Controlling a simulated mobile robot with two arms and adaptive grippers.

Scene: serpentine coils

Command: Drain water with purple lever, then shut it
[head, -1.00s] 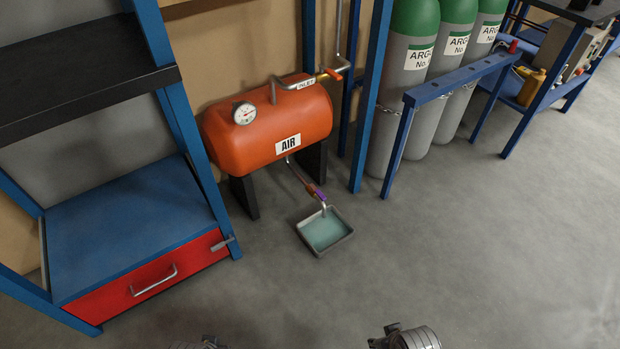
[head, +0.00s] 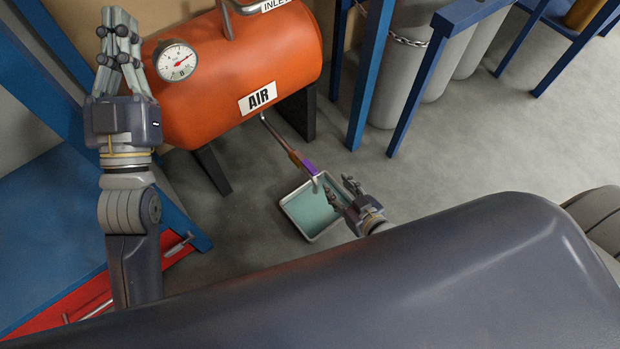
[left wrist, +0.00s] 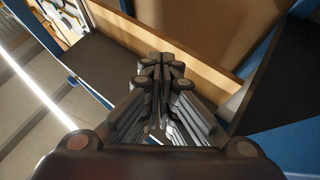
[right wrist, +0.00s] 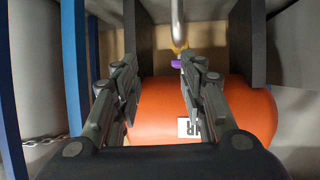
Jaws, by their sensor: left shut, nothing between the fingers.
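The purple lever (head: 309,167) is on the drain pipe (head: 275,132) below the orange AIR tank (head: 210,100). It appears roughly in line with the pipe, but its exact angle is unclear. The pipe's end is over a grey tray (head: 295,223) holding teal water; I cannot tell if any flows. My right gripper (head: 340,187) is open and empty, low beside the lever and over the tray's right side. In the right wrist view, the purple lever (right wrist: 178,63) shows beyond the fingers, nearer the right finger. My left gripper (head: 117,32) is raised, shut and empty, left of the gauge.
A pressure gauge (head: 176,61) is on the tank. A blue post (head: 371,75) and grey cylinders (head: 405,90) with a chain stand right of it. A blue shelf with a red drawer (head: 95,290) is at left. Floor is free at right.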

